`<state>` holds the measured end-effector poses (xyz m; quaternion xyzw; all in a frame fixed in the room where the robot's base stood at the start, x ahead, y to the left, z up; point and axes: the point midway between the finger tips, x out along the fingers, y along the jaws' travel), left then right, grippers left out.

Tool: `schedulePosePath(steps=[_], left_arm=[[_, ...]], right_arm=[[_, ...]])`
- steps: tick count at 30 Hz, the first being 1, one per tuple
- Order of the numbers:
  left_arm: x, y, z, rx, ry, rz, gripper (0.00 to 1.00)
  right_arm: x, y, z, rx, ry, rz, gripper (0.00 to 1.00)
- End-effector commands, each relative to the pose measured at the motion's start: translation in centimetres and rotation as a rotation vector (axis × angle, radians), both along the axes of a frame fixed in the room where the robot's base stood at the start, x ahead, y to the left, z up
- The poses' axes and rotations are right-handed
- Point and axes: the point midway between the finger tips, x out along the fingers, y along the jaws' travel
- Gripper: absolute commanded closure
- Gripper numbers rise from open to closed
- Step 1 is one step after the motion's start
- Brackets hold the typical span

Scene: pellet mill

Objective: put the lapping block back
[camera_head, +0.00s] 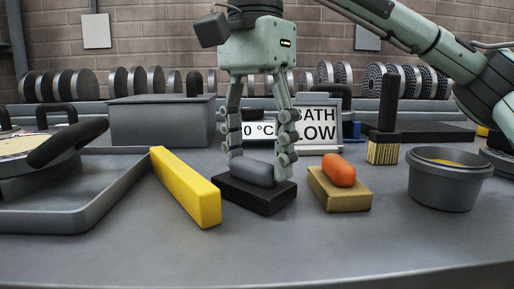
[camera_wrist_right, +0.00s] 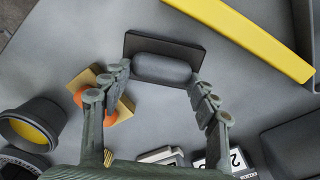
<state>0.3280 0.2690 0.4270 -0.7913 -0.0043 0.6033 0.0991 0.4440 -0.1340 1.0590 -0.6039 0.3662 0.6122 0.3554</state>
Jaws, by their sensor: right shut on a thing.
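The lapping block seems to be the black flat block (camera_head: 256,198) with a rounded grey handle (camera_head: 252,174), near the middle of the grey table. My right gripper (camera_head: 261,164) reaches down from above with its fingers at both ends of the grey handle, shut on it. The wrist view shows the grey handle (camera_wrist_right: 161,69) between my right fingers (camera_wrist_right: 160,85) and the black block (camera_wrist_right: 150,44) beneath. The block looks level and at or very near the table top; any small gap cannot be told. My left gripper is not in view.
A yellow bar (camera_head: 187,187) lies left of the block, and a grey tray (camera_head: 85,217) is farther left. A brass block with orange grip (camera_head: 339,177), a brush (camera_head: 384,151) and a grey pot (camera_head: 447,184) stand right. Signs stand behind. The front table strip is clear.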

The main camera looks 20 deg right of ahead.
Motion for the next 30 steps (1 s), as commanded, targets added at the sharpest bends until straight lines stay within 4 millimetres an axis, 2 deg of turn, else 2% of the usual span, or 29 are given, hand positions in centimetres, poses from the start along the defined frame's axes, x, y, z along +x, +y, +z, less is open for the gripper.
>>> schedulePosePath(steps=[20,21,26,30], left_arm=[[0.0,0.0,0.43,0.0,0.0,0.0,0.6],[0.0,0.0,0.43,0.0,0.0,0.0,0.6],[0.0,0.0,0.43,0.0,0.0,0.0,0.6],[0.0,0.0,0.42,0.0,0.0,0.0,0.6]], right_arm=[[0.01,-0.01,-0.23,0.001,0.0,0.0,0.98],[0.01,-0.01,-0.23,0.001,0.0,0.0,0.38],[0.0,0.0,-0.23,0.001,0.0,0.0,0.18],[0.0,0.0,-0.24,0.001,0.0,0.0,0.16]])
